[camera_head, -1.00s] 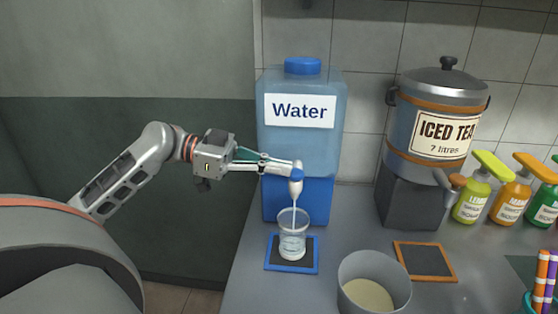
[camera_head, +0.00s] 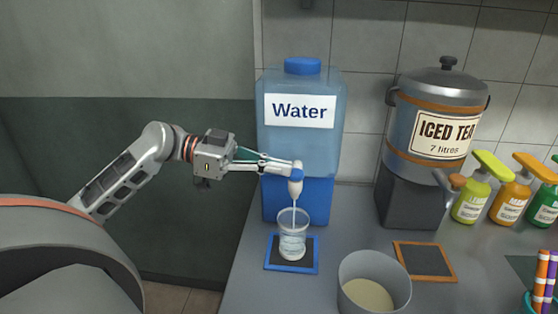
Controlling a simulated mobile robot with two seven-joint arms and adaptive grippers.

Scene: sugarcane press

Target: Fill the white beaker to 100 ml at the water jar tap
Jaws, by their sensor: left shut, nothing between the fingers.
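The water jar (camera_head: 300,150) is a blue translucent container with a blue cap and a "Water" label. Its tap (camera_head: 296,185) is white with a blue top, and a thin stream of water runs from it. The beaker (camera_head: 293,240) stands upright under the tap on a blue-edged mat (camera_head: 271,262). It looks clear with white markings and holds some water; the level against the marks is too small to read. My left gripper (camera_head: 290,167) is shut and empty, its fingertips at the top of the tap. My right gripper is not in view.
A grey pot (camera_head: 349,300) with pale contents stands at the front. An iced tea dispenser (camera_head: 416,125) stands to the right behind an orange-edged mat (camera_head: 425,262). Several pump bottles (camera_head: 472,200) line the right back. Striped straws (camera_head: 541,280) stand at the right edge.

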